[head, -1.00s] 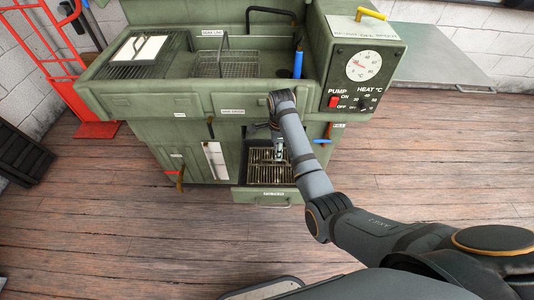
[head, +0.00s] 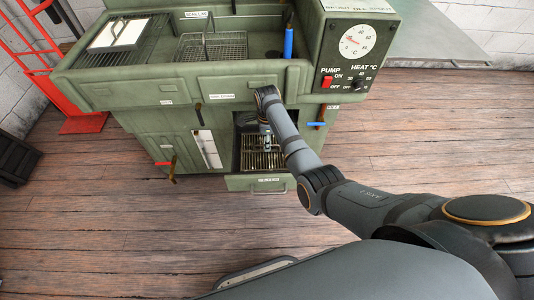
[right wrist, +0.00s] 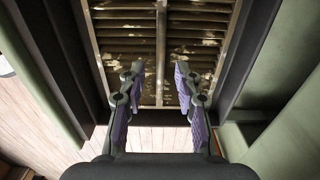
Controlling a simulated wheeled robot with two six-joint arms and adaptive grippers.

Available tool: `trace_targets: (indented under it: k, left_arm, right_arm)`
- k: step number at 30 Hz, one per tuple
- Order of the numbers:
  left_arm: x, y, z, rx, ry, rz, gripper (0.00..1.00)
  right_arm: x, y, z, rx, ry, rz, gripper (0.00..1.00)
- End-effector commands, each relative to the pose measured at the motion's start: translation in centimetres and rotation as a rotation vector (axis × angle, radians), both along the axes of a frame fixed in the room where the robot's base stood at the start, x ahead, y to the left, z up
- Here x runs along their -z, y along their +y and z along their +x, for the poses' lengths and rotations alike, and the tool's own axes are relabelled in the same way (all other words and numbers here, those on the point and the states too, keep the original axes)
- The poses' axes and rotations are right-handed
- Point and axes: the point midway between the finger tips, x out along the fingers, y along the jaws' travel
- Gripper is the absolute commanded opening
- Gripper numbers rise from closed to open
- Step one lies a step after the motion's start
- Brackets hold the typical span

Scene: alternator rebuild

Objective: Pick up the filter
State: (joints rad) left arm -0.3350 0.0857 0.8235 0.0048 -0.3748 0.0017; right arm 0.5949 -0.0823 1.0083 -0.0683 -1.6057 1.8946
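The filter (head: 262,161) is a slatted, brownish panel with a pale frame. It lies in the open drawer (head: 258,182) labelled FILTER, low in the green parts washer. In the right wrist view the filter (right wrist: 160,45) fills the upper middle, with worn, stained slats and a central bar. My right gripper (head: 267,145) reaches into the drawer opening above the filter. In the right wrist view its two fingers (right wrist: 158,90) are apart, with nothing between them, near the filter's near edge. Whether they touch it I cannot tell. My left gripper is out of view.
The green washer (head: 150,75) stands over the drawer, its basin holding a wire basket (head: 226,46). Dark side walls (right wrist: 258,50) close in on both sides of the gripper. A red hand truck (head: 60,90) stands at left. The plank floor (head: 420,130) is clear at right.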

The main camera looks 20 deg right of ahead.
Motion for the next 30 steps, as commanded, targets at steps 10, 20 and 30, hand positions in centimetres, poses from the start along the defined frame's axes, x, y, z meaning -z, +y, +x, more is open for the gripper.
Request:
trace_targets:
  k: [10,20,30]
  left_arm:
    - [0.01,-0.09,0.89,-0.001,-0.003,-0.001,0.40]
    - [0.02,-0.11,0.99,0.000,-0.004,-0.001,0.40]
    - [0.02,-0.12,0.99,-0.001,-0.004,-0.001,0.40]
  right_arm:
    - [1.59,-0.02,-0.01,0.000,-0.001,0.001,0.33]
    - [1.59,-0.02,-0.04,0.000,-0.001,0.001,0.00]
    - [1.54,-0.01,0.01,0.000,-0.002,0.000,0.00]
